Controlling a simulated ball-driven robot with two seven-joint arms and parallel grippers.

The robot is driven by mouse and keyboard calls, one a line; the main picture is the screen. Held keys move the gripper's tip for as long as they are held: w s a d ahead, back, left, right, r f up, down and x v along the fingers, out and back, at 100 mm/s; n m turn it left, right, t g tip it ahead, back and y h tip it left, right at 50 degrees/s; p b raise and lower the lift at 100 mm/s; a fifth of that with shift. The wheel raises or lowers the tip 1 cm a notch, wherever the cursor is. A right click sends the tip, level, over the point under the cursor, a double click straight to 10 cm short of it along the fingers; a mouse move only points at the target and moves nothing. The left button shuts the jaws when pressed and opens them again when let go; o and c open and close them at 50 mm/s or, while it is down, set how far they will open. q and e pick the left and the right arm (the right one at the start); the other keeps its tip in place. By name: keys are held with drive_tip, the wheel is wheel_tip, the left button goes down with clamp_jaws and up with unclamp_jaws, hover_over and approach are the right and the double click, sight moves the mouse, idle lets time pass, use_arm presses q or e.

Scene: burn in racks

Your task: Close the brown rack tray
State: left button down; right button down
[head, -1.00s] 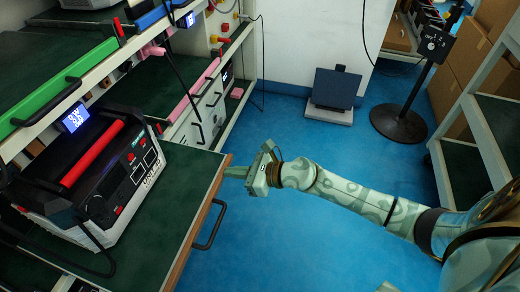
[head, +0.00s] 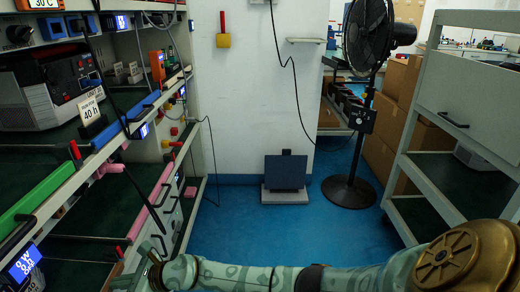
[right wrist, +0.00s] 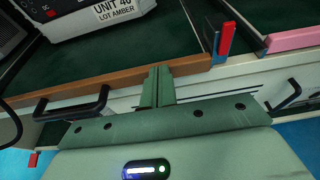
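The brown-edged rack tray (right wrist: 95,82) shows in the right wrist view, with a dark green surface, a wooden front edge and a black handle (right wrist: 72,103). A grey unit (right wrist: 100,18) labelled "UNIT 40 LOT AMBER" stands on it. The tray's edge lies close to the line of the rack's front; I cannot tell if it is flush. My right gripper (right wrist: 157,86) is shut and empty, its fingertips at the front edge, right of the handle. In the head view the right gripper (head: 138,270) is low by the rack. My left gripper is not in view.
A pink-edged tray (right wrist: 295,38) is beside the brown one, past a red and blue post (right wrist: 224,40). A green-edged tray (head: 38,198) is above. A black fan (head: 362,100) and grey shelving (head: 440,180) stand right.

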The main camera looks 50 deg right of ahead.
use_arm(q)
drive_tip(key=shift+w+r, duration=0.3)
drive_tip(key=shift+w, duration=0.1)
use_arm(e)
drive_tip(key=shift+w+a, duration=0.4)
drive_tip(key=shift+w, duration=0.15)
drive_tip(key=shift+r, duration=0.25)
